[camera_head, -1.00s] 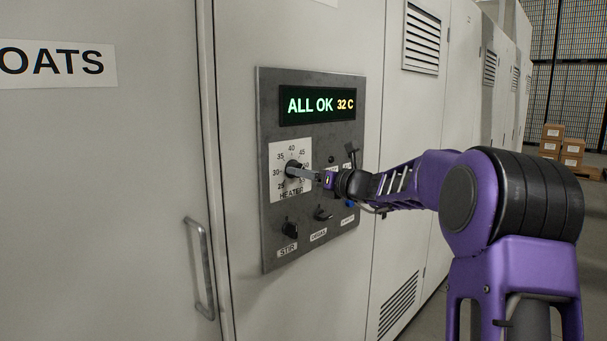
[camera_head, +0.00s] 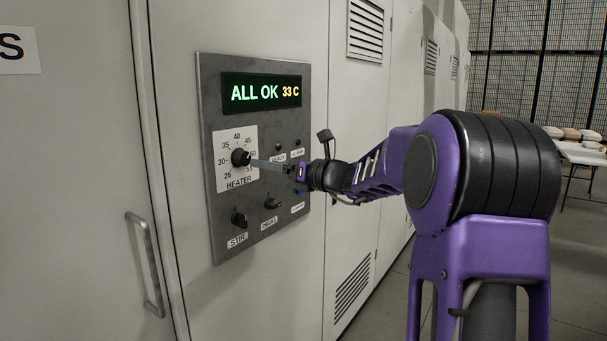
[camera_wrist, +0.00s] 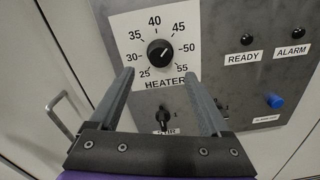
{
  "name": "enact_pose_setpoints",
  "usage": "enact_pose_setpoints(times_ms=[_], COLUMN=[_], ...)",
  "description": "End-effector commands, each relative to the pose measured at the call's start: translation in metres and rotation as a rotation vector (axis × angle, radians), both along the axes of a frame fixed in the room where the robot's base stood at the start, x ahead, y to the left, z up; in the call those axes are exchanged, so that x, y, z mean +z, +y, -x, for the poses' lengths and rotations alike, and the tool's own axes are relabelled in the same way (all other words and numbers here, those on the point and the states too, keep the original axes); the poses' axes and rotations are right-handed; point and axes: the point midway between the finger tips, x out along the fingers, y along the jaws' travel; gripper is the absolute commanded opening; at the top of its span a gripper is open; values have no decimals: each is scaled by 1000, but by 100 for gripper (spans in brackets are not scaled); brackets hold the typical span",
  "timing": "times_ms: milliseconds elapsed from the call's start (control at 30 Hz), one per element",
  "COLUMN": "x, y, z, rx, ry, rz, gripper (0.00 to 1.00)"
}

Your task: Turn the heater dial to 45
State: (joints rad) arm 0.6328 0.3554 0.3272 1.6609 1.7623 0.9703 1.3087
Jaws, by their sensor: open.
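The heater dial is a black round knob (camera_wrist: 160,53) on a white scale plate (camera_wrist: 118,28) marked 25 to 55. In the wrist view its pale pointer mark slants up and right, but it is too small to read exactly. The dial (camera_head: 240,158) also shows on the grey panel in the head view. My gripper (camera_wrist: 159,76) is open and empty. Its two fingers point at the panel, with the tips just below the knob and to either side of it. The knob looks free of the fingers.
The stir knob (camera_head: 238,219) and another black knob (camera_head: 273,203) sit lower on the panel. A blue button (camera_wrist: 277,101) and the ready and alarm lamps are to the right. A cabinet door handle (camera_head: 146,265) sticks out at left.

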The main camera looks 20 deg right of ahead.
Motion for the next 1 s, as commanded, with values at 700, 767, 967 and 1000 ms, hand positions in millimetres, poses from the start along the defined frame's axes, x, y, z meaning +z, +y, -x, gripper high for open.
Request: enact_pose_setpoints(times_ms=[700, 767, 967, 1000], x=[0, 0, 0, 0], y=[-61, -61, -61, -61], z=[85, 85, 84, 84], rx=[1, 1, 0, 0], ry=[0, 0, 1, 1], rz=[-1, -1, -1, -1], gripper=[81, 81, 81, 81])
